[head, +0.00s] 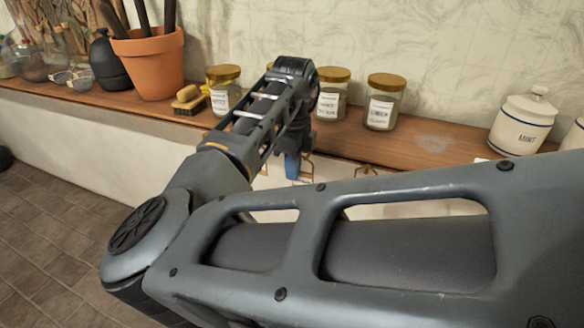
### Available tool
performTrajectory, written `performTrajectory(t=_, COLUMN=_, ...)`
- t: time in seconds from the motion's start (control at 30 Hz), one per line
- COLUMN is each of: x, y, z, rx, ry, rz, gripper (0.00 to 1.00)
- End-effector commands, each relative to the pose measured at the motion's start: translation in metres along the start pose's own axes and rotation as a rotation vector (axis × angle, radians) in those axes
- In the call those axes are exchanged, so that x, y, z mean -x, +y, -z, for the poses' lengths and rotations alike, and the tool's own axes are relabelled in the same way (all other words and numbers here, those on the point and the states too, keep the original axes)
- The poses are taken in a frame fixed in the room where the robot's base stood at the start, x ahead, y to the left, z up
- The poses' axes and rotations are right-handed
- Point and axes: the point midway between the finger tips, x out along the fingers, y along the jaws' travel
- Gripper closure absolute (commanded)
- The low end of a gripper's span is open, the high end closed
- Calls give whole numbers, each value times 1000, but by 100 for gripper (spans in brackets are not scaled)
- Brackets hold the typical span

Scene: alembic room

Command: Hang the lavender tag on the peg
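My arm fills the foreground and reaches to the wooden shelf. My gripper (292,168) is at the shelf's front edge, mostly hidden behind my own wrist. A small blue piece shows at its lower end; I cannot tell whether it is a finger or something held. Brass pegs stick out below the shelf edge: one peg (366,170) is clear to the right of my gripper, and another brass piece (306,168) is close beside the gripper. I cannot make out the lavender tag; the gripper's opening is hidden too.
The shelf (425,150) carries gold-lidded jars (383,103), a white MINT crock (523,122), a brush (188,99), a terracotta pot (150,65) and a black bottle (105,62). Several jars stand close around my wrist. The tiled floor (50,235) at left is clear.

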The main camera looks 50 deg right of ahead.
Motion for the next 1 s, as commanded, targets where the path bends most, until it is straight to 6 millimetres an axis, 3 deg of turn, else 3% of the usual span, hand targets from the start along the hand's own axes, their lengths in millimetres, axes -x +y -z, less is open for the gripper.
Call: performTrajectory(t=1.0, x=-2, y=-24, z=0, rx=0, ry=1, rz=0, gripper=100)
